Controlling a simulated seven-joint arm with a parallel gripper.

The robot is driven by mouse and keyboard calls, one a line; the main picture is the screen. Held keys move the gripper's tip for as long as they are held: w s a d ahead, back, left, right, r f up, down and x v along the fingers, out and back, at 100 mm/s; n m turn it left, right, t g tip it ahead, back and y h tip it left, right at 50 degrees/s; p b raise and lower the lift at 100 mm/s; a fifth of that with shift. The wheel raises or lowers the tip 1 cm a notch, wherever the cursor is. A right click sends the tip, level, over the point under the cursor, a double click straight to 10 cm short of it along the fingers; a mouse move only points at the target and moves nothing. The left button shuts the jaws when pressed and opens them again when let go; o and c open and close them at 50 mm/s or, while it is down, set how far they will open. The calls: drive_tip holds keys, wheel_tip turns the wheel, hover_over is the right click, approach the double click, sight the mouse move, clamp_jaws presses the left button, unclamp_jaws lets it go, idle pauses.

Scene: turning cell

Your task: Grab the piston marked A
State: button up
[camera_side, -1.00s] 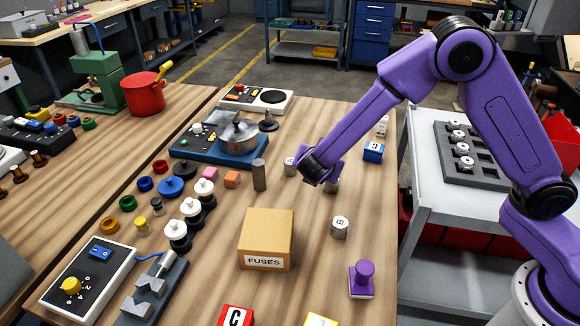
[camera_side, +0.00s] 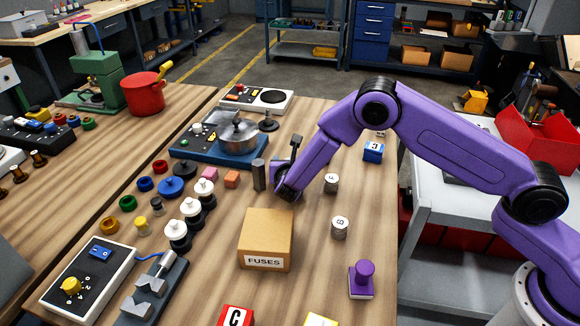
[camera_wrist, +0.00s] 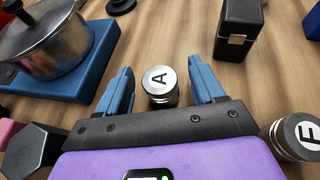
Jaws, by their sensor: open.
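The piston marked A (camera_wrist: 159,84) is a short silver cylinder with a white top. In the wrist view it stands between the two blue fingers of my gripper (camera_wrist: 159,70), with a visible gap on each side. My gripper is open. In the side view my gripper (camera_side: 276,178) is low over the table behind the fuses box, and I cannot make out the piston marked A there. The piston marked F (camera_side: 331,182) stands to the right of my gripper; it also shows at the right edge of the wrist view (camera_wrist: 302,136). The piston marked B (camera_side: 340,228) stands nearer the front.
A dark grey post (camera_side: 259,174) stands just left of my gripper. The fuses box (camera_side: 266,240) is in front. A pot (camera_side: 238,136) on a blue unit stands behind left. A blue block (camera_side: 373,151) stands right.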

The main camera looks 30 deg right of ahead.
drive_tip(key=shift+x, duration=1.1)
drive_tip(key=c, duration=1.1)
drive_tip(key=shift+r, duration=0.1)
